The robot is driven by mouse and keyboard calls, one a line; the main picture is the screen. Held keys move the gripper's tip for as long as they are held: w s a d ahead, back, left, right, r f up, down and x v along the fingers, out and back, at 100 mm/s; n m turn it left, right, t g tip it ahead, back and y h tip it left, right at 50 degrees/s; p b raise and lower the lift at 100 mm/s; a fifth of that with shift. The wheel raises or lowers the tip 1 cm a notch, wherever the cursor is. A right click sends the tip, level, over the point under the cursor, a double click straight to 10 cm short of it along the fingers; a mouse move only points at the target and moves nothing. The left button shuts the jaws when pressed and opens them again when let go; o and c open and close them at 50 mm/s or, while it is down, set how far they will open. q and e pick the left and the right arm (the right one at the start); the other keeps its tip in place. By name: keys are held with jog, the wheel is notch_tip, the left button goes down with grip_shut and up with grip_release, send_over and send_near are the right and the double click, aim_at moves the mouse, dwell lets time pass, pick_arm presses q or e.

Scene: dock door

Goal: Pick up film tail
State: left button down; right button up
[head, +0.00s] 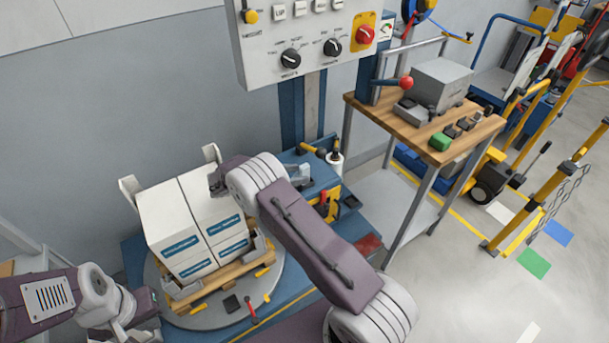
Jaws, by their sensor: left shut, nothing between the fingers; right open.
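A white block of boxes (180,222) with blue labels stands on a wooden pallet (215,281) on the round grey turntable (190,318). I cannot make out a film tail; a loose end of clear film does not show. My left gripper (143,305) is low at the left, in front of the turntable's near left side, shut and empty. Its fingertips are hard to see. My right gripper (217,183) is at the upper right edge of the boxes, open, largely hidden by my own arm. Whether it touches the boxes I cannot tell.
A control panel (305,45) with knobs and a red button hangs on a blue mast (291,108) behind. A small white roll (334,158) stands right of my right arm. A wooden-topped bench (400,126) with a grey box stands right.

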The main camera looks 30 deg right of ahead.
aim_at(307, 166)
jog(key=x, duration=0.3)
jog(key=shift+d+f, duration=0.1)
jog(key=shift+d, duration=0.25)
jog(key=shift+a, duration=0.1)
grip_shut()
jog(key=r, duration=0.5)
jog(key=shift+s+d+p, duration=0.25)
jog(key=shift+p, duration=0.1)
jog(key=s+d+r, duration=0.6)
jog(key=s, duration=0.3)
jog(key=shift+d+p, duration=0.3)
jog(key=shift+p, duration=0.15)
